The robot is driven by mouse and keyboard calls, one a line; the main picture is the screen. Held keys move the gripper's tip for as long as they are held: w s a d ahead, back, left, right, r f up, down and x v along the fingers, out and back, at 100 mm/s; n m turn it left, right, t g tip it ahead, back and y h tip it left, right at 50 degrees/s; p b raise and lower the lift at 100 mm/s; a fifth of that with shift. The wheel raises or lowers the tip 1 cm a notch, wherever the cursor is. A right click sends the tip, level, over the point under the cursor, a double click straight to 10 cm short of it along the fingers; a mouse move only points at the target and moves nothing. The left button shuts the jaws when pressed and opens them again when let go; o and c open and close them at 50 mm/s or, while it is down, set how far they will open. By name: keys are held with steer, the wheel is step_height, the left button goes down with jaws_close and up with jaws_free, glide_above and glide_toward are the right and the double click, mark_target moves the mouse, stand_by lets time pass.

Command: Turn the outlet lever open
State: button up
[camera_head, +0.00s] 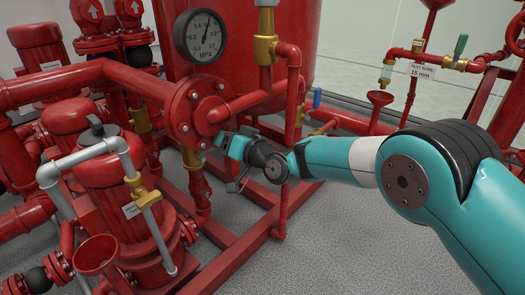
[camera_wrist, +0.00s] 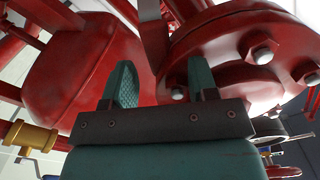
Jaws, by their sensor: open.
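My gripper (camera_head: 222,140) is at the left end of my teal arm, just below and in front of the large red flange (camera_head: 187,112). In the wrist view my gripper (camera_wrist: 162,72) has two teal fingers apart, with nothing clearly held between them. A grey-brown upright bar (camera_wrist: 154,40) shows beyond the gap; I cannot tell whether it is a lever. A blue lever (camera_head: 316,98) sits on piping right of the flange, and a green lever (camera_head: 461,44) sits on the piping at upper right. None is clearly marked as the outlet lever.
A pressure gauge (camera_head: 200,36) stands above the flange. A grey pipe with a brass valve (camera_head: 143,192) and a red pump (camera_head: 100,160) are at left. Red frame rails cross the floor. The grey floor (camera_head: 350,240) is clear in front.

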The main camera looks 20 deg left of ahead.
steer(key=p+v, duration=0.3)
steer(key=v, duration=1.1)
steer(key=shift+p, duration=0.3)
